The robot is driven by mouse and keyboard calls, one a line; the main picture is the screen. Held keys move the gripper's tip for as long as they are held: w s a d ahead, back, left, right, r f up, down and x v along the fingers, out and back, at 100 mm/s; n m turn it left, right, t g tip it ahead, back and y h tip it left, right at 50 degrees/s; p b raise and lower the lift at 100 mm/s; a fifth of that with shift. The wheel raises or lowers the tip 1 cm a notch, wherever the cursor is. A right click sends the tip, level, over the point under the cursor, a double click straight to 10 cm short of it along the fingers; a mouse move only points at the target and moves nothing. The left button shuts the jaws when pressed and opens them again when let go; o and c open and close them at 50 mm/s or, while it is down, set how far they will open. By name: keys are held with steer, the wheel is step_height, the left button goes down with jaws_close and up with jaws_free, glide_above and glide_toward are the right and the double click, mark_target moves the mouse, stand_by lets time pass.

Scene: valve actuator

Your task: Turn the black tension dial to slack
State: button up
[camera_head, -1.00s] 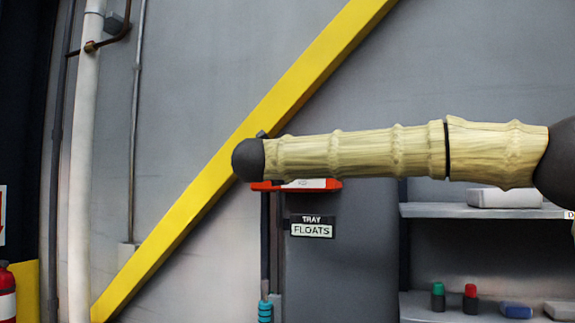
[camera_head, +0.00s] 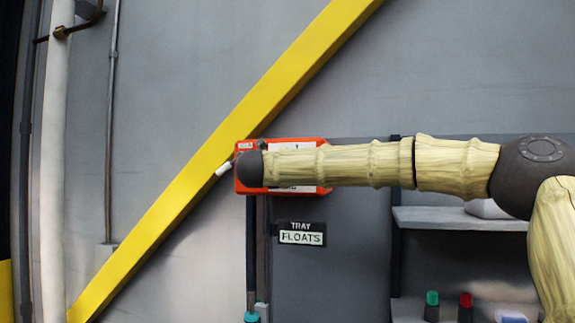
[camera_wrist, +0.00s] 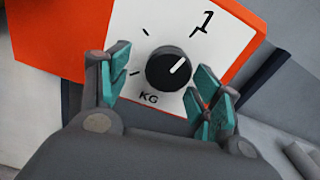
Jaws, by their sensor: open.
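The black tension dial (camera_wrist: 168,69) is a round knob on a white face panel (camera_wrist: 230,42) with tick marks, a "1" at the upper right and "KG" below. Its pale pointer line points up and to the right, toward the side with the "1". My gripper (camera_wrist: 164,84) is open in the wrist view, its teal-padded fingers to the left and right of the dial with gaps showing. In the head view the orange box (camera_head: 307,142) is partly covered by my arm. The dial and my gripper are hidden there.
A yellow diagonal beam (camera_head: 190,195) runs just left of the box, with a small white object (camera_head: 223,168) beside the box. Below are a "TRAY FLOATS" sign (camera_head: 302,234) and, to the right, a shelf (camera_head: 455,219) with green-capped (camera_head: 432,306) and red-capped (camera_head: 465,307) bottles beneath.

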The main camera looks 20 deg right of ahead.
steer(key=shift+w+d+r, duration=0.15)
steer(key=shift+w+d, duration=0.15)
steer(key=shift+d, duration=0.1)
steer(key=shift+s+d+r, duration=0.1)
steer(key=shift+s+r, duration=0.1)
steer(key=shift+s, duration=0.15)
steer(key=c, duration=1)
steer(key=shift+f, duration=0.1)
